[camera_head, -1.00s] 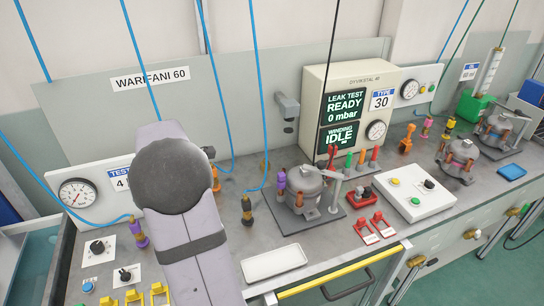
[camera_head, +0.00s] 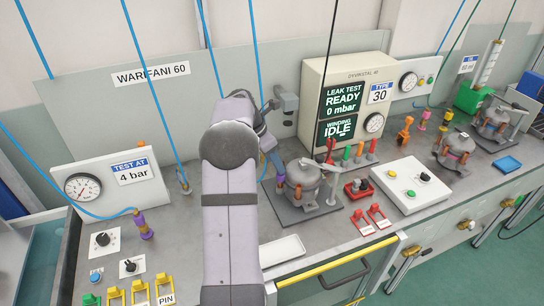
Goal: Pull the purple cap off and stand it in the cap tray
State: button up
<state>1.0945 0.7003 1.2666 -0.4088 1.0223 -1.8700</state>
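The purple cap (camera_head: 280,179) shows as a small purple patch on the left side of the nearest grey compressor (camera_head: 303,174), beside its copper-coloured stubs. My gripper (camera_head: 273,158) is at the end of my arm, just above and left of the cap. It is small and partly hidden by my arm, so I cannot tell whether its fingers are open, or whether they touch the cap. A white rectangular tray (camera_head: 282,251), probably the cap tray, lies empty at the bench's front edge, right of my arm.
A grey box with screens (camera_head: 345,95) stands behind the compressor. A red clamp (camera_head: 357,188), red tags (camera_head: 377,217) and a white button panel (camera_head: 411,184) lie to its right. Blue hoses hang at left, one ending in a purple-and-orange coupler (camera_head: 143,226). A yellow rail (camera_head: 337,262) runs along the front.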

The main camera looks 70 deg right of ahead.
jog(key=shift+p+x, duration=0.9)
jog(key=shift+x, duration=1.9)
grip_shut()
jog(key=shift+r, duration=0.25)
jog(key=shift+r+p, duration=2.05)
jog(key=shift+p, duration=0.3)
